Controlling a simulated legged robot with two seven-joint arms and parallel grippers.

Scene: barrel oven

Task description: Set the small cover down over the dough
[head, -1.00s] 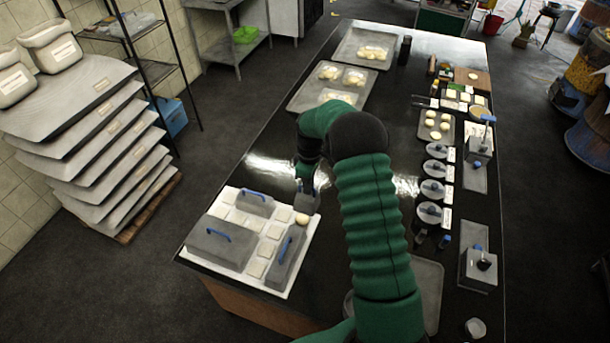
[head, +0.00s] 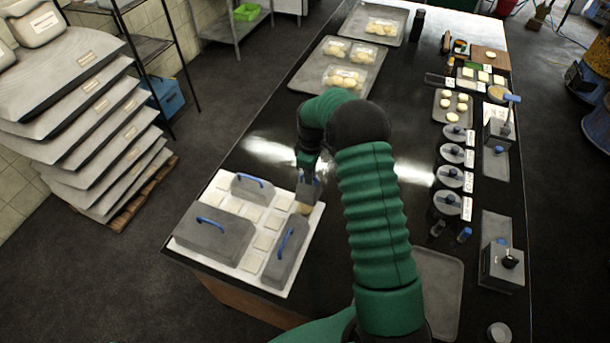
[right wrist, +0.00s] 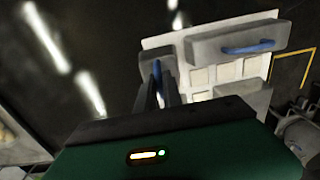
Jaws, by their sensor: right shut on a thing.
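My right gripper (head: 309,178) is shut on the small grey cover (head: 309,192), at the back right corner of the white board (head: 222,258). The cover hangs just over and behind the round dough (head: 302,209), whose near part still shows below it. In the right wrist view the cover (right wrist: 146,72) sits beyond the fingers (right wrist: 153,95), with its blue handle between them. I cannot tell whether the cover touches the board. The dough is not visible in that view. My left gripper is not in view.
A long grey cover (head: 284,262), a large grey cover (head: 205,240) and a back grey cover (head: 248,194) stand on the board among pale squares. Trays of dough (head: 345,70) lie farther back. Jars (head: 451,178) line the right side.

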